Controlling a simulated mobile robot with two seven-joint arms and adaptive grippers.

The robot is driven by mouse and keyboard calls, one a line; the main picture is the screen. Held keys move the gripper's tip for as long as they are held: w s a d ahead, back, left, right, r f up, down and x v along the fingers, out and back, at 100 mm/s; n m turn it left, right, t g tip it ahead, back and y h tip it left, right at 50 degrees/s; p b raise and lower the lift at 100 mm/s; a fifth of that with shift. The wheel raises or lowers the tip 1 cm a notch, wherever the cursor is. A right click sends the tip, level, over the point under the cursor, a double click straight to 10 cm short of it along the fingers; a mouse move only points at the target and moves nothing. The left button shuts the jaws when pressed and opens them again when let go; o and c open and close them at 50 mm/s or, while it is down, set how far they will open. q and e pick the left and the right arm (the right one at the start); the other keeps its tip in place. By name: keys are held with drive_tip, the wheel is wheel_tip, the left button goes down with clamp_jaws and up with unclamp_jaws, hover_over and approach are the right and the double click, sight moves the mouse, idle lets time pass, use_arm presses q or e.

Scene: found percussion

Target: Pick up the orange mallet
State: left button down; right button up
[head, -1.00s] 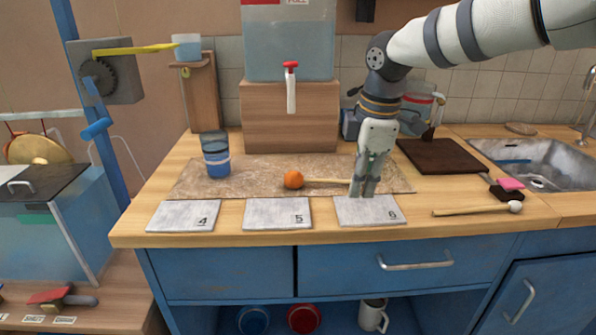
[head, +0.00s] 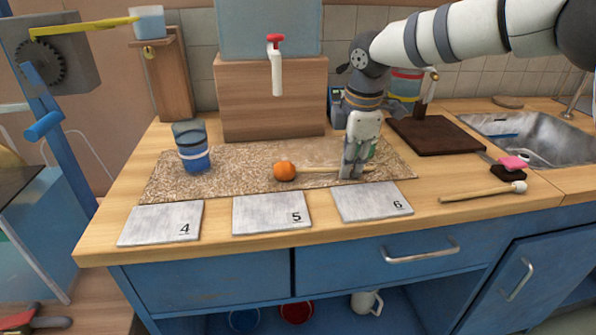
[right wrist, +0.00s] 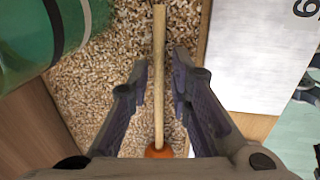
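The orange mallet has a round orange head (head: 284,171) and a pale wooden handle (head: 318,169) pointing right. It lies on the speckled mat (head: 225,178) on the counter, behind tiles 5 and 6. My right gripper (head: 352,174) points down over the handle and hides part of it. In the right wrist view, the handle (right wrist: 159,60) runs between the two separated fingers (right wrist: 158,85), with gaps on both sides. The orange head (right wrist: 158,152) shows at the bottom there, partly hidden by the gripper body. My left gripper is out of view.
Tiles 4 (head: 160,223), 5 (head: 271,213) and 6 (head: 372,201) line the front edge. A blue-filled glass (head: 192,147) stands on the mat's left. A green banded cylinder (right wrist: 40,35) is close beside the gripper. A white-headed mallet (head: 480,193) lies at right.

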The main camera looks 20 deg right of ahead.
drive_tip(key=shift+f, duration=0.25)
drive_tip(key=shift+r, duration=0.1)
drive_tip(key=shift+c, duration=0.3)
clamp_jaws()
